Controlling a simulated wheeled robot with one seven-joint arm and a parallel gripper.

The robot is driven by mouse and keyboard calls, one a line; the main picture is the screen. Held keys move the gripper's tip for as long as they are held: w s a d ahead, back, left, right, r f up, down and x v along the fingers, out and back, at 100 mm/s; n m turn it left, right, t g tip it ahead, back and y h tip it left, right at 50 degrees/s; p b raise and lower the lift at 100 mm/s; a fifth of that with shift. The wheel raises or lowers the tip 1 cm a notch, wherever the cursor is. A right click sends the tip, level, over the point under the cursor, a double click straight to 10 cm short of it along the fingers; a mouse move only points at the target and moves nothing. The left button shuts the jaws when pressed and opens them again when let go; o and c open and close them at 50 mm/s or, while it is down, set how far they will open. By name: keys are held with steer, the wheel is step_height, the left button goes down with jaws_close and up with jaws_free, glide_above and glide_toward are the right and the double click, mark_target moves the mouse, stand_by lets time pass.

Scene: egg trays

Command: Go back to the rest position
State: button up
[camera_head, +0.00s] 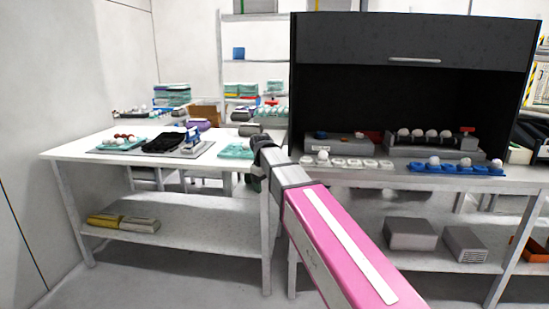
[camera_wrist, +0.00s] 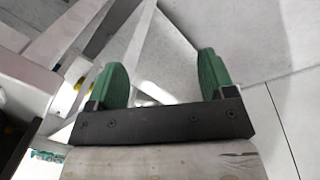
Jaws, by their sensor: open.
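My gripper (camera_wrist: 160,78) shows in the wrist view with its two green fingers well apart and nothing between them. Floor and pale table parts show past the fingers. In the head view my pink arm reaches forward from the bottom, and its dark end is between the white table (camera_head: 85,150) on the left and the dark cabinet (camera_head: 410,42) on the right. The fingertips are hard to make out there. No egg or tray is in the gripper.
White egg cups (camera_head: 340,162) and a blue egg tray (camera_head: 450,168) with white eggs stand on the right bench. Grey boxes (camera_head: 410,233) sit on its lower shelf.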

steer(key=s+d+f+m, duration=0.4)
steer(key=s+d+f, duration=0.5)
steer(key=d+f, duration=0.2)
steer(key=s+d+f+m+g, duration=0.1)
steer(key=s+d+f+m, duration=0.4)
steer(key=s+d+f, duration=0.4)
step_height(320, 180, down, 7)
steer(key=d, duration=0.3)
steer(key=shift+s+m+y, duration=0.3)
steer(key=shift+s, duration=0.05)
